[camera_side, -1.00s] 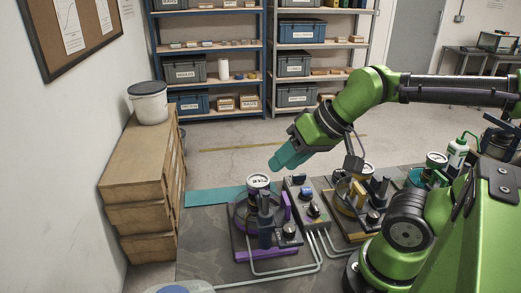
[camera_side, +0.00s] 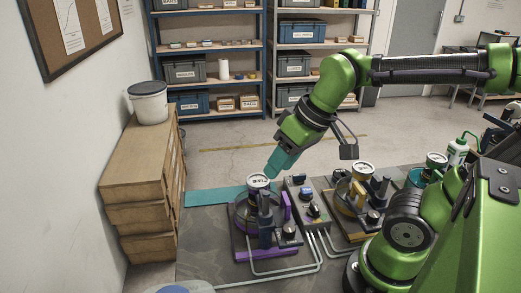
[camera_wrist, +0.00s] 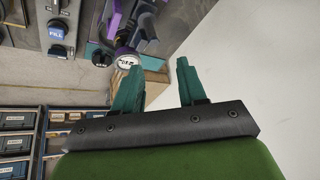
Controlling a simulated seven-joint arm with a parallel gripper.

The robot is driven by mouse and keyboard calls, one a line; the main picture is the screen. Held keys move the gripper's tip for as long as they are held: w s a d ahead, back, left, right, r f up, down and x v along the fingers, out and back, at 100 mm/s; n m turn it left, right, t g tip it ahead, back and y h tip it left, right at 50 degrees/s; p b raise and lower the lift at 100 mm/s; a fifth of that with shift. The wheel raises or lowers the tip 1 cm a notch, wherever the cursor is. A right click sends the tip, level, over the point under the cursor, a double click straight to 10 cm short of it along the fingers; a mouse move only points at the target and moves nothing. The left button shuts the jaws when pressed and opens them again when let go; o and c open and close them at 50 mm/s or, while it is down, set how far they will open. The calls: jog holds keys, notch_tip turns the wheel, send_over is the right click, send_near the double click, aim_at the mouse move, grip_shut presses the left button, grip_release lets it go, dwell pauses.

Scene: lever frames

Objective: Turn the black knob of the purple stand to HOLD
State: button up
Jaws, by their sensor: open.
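The purple stand (camera_side: 238,243) is on the dark table in the side view, with a white-faced gauge (camera_side: 258,181) and a dark upright lever. Its black knob (camera_side: 289,231) sits at the front right of the stand; its setting is too small to read. My gripper (camera_side: 270,175) points down just above and behind the gauge, away from the knob. In the wrist view my gripper (camera_wrist: 158,84) shows two teal fingers apart with nothing between them. The gauge (camera_wrist: 126,62) and part of the purple stand (camera_wrist: 114,20) show beyond the fingers.
A grey control box (camera_side: 306,205) with knobs stands right of the purple stand, and a yellow stand (camera_side: 345,199) is farther right. Pale pipes (camera_side: 322,244) run across the table front.

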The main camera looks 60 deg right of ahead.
aim_at(291, 228)
jog(key=s+f+n+g, duration=0.1)
jog(key=f+n, duration=0.2)
jog(key=f, duration=0.1)
jog(key=s+f+n+g+h, duration=0.1)
jog(key=f+n+g, duration=0.1)
jog(key=f, duration=0.3)
jog(key=s+f+n+g, duration=0.1)
jog(key=f+n+g, duration=0.1)
jog(key=f+n, duration=0.3)
jog(key=shift+a+f+h, duration=0.2)
jog(key=shift+f+h, duration=0.05)
jog(key=shift+h, duration=0.05)
grip_shut()
